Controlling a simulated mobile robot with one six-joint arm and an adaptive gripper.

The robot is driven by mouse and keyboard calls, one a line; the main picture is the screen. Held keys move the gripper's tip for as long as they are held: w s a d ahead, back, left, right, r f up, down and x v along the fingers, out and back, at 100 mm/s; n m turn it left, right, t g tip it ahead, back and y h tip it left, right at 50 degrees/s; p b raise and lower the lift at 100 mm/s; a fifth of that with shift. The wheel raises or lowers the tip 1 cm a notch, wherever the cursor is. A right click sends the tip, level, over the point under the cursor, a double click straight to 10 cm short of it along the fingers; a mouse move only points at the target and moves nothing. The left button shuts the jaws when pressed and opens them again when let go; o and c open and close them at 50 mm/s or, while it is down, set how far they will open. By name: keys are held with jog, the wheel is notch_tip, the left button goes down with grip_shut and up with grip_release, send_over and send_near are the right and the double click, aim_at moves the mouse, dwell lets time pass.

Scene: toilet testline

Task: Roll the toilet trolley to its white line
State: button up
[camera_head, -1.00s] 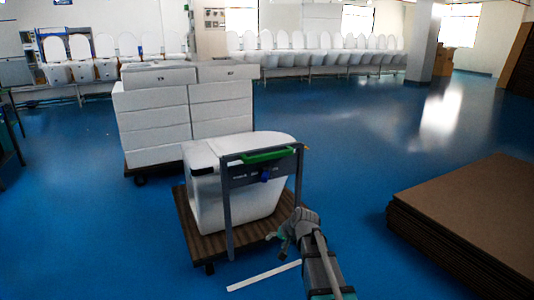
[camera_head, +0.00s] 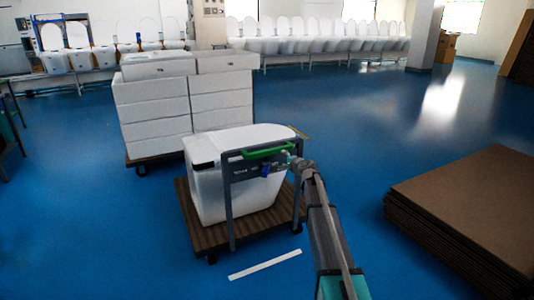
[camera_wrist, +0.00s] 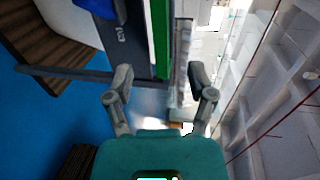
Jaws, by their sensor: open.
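The toilet trolley (camera_head: 205,238) is a brown slatted platform on small wheels with a grey upright handle frame (camera_head: 231,215). A white toilet (camera_head: 222,191) stands on it. A green grip bar (camera_head: 266,152) runs along the top of the frame and shows in the wrist view (camera_wrist: 161,35). The white line (camera_head: 265,264) lies on the floor in front of the trolley, apart from it. My gripper (camera_head: 292,160) is at the frame's right upper corner. In the wrist view my gripper (camera_wrist: 160,82) is open, its fingers spread to either side of the frame's top; contact cannot be told.
A second trolley with stacked white boxes (camera_head: 150,107) stands close behind the toilet trolley. A pile of brown cardboard sheets (camera_head: 470,205) lies at the right. Rows of toilets (camera_head: 320,42) line the back. Blue floor is free around the white line.

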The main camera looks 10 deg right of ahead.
aim_at(271, 153)
jog(key=shift+w, duration=0.1)
jog(key=b+x, duration=0.2)
jog(key=x, duration=1.1)
jog(key=shift+w+a+f+b, duration=0.15)
jog(key=shift+w+b, duration=0.15)
jog(key=shift+b, duration=0.05)
grip_shut()
